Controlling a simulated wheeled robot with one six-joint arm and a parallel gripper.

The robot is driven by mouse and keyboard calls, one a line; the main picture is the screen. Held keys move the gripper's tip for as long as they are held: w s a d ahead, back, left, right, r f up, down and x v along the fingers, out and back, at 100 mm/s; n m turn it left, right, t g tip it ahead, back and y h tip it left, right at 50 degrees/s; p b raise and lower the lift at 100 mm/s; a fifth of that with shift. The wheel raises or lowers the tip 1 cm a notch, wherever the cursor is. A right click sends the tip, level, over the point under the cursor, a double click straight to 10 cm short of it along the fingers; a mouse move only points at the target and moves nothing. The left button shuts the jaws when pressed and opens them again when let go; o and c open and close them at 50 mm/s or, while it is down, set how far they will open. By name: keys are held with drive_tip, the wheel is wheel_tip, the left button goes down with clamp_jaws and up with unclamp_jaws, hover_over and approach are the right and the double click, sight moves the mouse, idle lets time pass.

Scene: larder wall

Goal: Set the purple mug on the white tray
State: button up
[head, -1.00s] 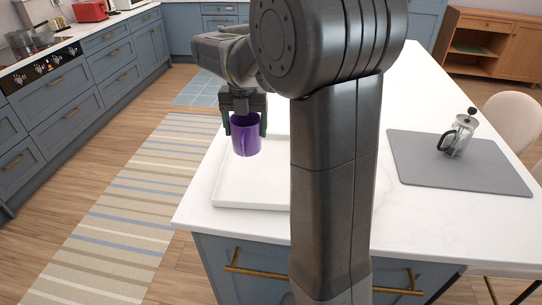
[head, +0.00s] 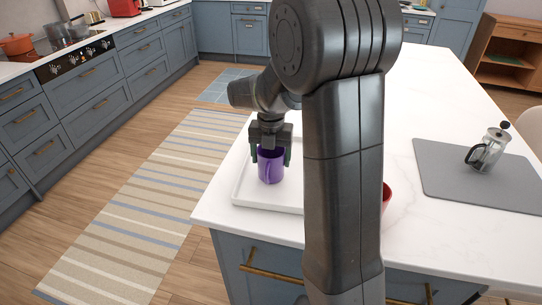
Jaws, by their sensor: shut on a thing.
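The purple mug (head: 271,167) is upright between the fingers of my gripper (head: 271,155), which is shut on it. The mug is over the left part of the white tray (head: 262,201), low down; I cannot tell whether its base touches the tray. The tray lies on the white island top near its left edge. My own arm hides the tray's right part.
A red thing (head: 387,197), mostly hidden behind my arm, is on the island top. A striped rug (head: 150,205) covers the floor at the left.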

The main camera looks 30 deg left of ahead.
drive_tip(key=shift+f, duration=0.1)
drive_tip(key=o, duration=1.3)
drive_tip(key=shift+c, duration=0.2)
wheel_tip(320, 180, up, 12)
